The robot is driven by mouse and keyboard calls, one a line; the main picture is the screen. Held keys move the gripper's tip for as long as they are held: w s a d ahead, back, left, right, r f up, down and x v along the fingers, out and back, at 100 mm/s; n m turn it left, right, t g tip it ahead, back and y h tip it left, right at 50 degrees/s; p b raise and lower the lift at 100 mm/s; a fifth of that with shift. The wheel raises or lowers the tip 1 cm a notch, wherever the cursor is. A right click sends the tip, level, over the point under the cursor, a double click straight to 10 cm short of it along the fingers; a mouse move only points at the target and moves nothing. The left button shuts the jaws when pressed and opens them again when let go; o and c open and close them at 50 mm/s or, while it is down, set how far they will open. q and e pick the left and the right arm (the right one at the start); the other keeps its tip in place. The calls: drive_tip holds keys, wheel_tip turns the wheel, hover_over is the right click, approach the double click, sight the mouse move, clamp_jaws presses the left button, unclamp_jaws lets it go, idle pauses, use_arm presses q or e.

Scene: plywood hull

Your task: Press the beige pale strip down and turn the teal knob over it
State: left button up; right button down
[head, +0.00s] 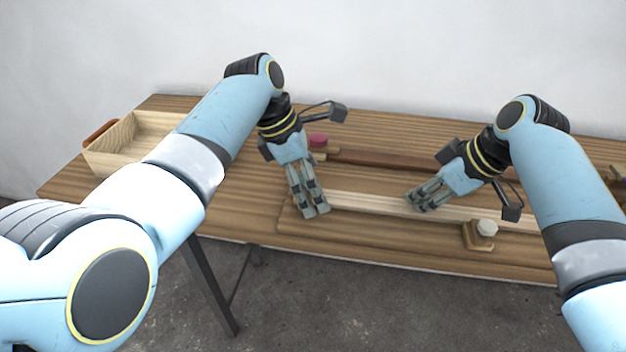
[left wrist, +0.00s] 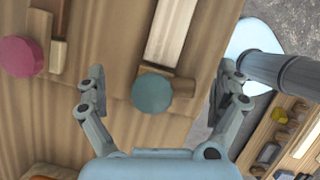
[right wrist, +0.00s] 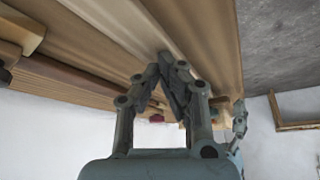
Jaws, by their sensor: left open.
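The beige pale strip (head: 375,205) lies along the front of the plywood table. In the left wrist view, its end (left wrist: 168,40) stops close to the teal knob (left wrist: 152,93). A short wooden bar (left wrist: 184,88) sticks out to the right from under the knob, beside the strip's end. I cannot tell whether it overlaps the strip. My left gripper (head: 316,212) is open above the knob, one finger on each side; it hides the knob in the head view. My right gripper (head: 420,205) looks shut, with its fingertips (right wrist: 172,62) at the strip's middle; contact is unclear.
A white knob (head: 487,228) on a wooden block sits at the strip's right part. A red knob (head: 318,140) stands behind, at the left end of a dark brown strip (head: 385,160). An open wooden box (head: 110,160) is at the table's left end. The front edge is close.

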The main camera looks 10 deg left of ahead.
use_arm(q)
drive_tip(key=shift+m, duration=0.3)
drive_tip(key=m, duration=0.1)
drive_tip(key=m+g, duration=0.1)
drive_tip(key=shift+s+a+m, duration=0.1)
drive_tip(key=shift+s+m, duration=0.1)
drive_tip(key=shift+m, duration=0.2)
drive_tip(key=shift+s+r, duration=0.1)
drive_tip(key=c, duration=1.1)
drive_tip(key=shift+o, duration=0.3)
drive_tip(key=n, duration=0.2)
drive_tip(key=shift+w+n+t, duration=0.3)
drive_tip(key=shift+n+t, duration=0.1)
drive_tip(key=shift+r, duration=0.1)
drive_tip(key=shift+w, duration=0.1)
